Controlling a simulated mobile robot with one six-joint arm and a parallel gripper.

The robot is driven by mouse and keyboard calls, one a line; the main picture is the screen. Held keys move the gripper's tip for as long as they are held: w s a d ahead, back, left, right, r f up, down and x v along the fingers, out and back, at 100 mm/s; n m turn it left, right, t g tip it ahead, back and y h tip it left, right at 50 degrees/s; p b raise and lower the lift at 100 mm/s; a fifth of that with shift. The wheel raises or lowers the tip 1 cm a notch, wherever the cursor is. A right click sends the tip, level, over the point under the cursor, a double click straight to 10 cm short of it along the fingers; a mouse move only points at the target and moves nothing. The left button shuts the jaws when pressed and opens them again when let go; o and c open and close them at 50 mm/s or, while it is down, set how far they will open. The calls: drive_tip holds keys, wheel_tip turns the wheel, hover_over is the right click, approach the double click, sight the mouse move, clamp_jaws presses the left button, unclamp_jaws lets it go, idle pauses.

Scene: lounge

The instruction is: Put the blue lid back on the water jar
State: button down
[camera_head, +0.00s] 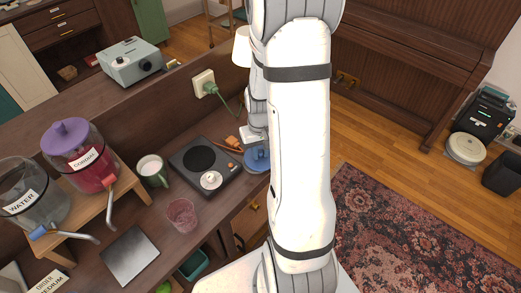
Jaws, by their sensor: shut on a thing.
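The water jar (38,190) is a clear container with a "WATER" label and a blue tap, at the far left on a wooden stand. Its top shows no lid. The blue lid (257,160) is at the right side of the counter, partly hidden behind my arm. My gripper (259,146) is just above the lid and shut on it. My arm hides part of the fingers and the lid's right side. I cannot tell whether the lid touches the counter.
A red-filled jar with a purple lid (67,137) stands beside the water jar. A green mug (152,171), a hotplate (205,167) and a glass with pink contents (182,214) stand between the jars and my gripper. A raised ledge (110,131) runs behind them.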

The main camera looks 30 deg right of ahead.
drive_tip(key=shift+w+d+r+p, duration=0.1)
drive_tip(key=shift+r+p, duration=1)
drive_tip(key=shift+r, duration=0.8)
